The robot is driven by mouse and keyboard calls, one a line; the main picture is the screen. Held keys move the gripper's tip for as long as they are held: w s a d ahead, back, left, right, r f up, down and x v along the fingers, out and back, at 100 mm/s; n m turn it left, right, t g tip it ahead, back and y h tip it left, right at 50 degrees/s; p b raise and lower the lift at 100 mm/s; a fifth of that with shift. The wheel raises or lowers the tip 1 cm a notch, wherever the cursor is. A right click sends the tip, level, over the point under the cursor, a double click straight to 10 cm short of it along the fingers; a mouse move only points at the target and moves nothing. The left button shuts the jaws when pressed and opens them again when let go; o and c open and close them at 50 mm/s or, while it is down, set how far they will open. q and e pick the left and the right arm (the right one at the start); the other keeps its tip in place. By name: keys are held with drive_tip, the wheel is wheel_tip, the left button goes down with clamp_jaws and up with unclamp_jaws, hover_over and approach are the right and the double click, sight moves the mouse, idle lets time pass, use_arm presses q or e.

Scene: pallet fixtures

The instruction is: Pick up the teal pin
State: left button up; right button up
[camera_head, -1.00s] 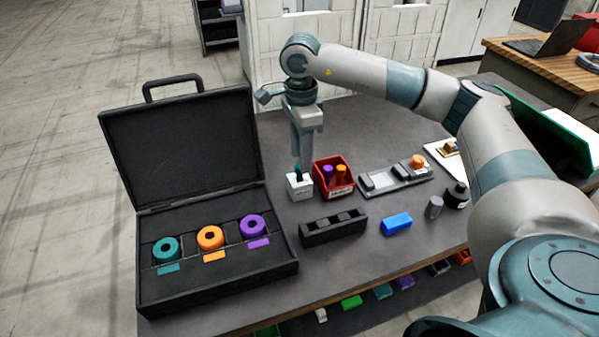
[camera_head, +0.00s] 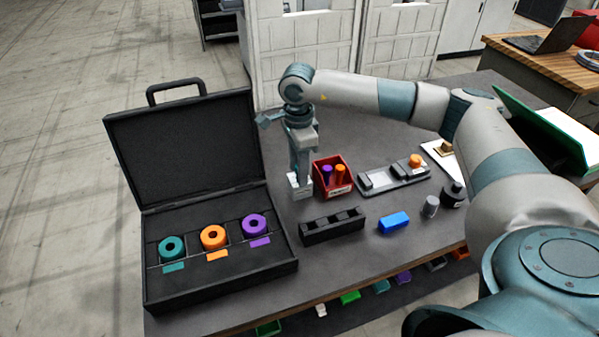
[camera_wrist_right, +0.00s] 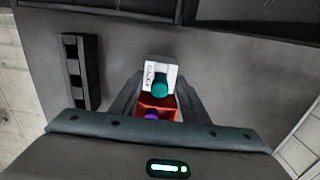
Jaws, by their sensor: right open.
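The teal pin (camera_wrist_right: 160,85) stands in a small white box (camera_wrist_right: 150,69) in the right wrist view. In the head view the white box (camera_head: 301,190) sits on the grey table, and the pin is hidden by my gripper. My right gripper (camera_head: 301,172) points straight down right above the white box. In the wrist view its two fingers are apart, one on each side of the pin; I cannot tell whether they touch it. My left gripper is not in view.
A red bin (camera_head: 333,178) with purple and orange pins stands close right of the white box. A black slotted block (camera_head: 332,227), a blue block (camera_head: 394,222) and a grey fixture (camera_head: 378,181) lie nearby. An open black case (camera_head: 220,275) with three rings fills the left.

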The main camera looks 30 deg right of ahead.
clamp_jaws()
drive_tip(key=shift+r, duration=0.1)
drive_tip(key=shift+r+b, duration=0.45)
drive_tip(key=r, duration=0.1)
drive_tip(key=r+b, duration=0.2)
drive_tip(key=shift+s+d+r, duration=0.1)
drive_tip(key=shift+s+d, duration=0.2)
drive_tip(key=shift+s, duration=0.05)
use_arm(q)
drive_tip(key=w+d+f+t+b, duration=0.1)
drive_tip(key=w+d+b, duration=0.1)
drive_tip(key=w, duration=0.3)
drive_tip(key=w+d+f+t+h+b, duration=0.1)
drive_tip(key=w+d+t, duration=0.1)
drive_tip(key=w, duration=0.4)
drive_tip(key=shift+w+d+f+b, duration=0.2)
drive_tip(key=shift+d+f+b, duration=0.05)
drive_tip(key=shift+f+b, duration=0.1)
use_arm(e)
drive_tip(key=s+d+r, duration=0.5)
drive_tip(key=s+r, duration=0.1)
drive_tip(key=s, duration=0.3)
drive_tip(key=shift+s+d+r, duration=0.15)
drive_tip(key=shift+d+r, duration=0.05)
drive_tip(key=shift+r, duration=0.2)
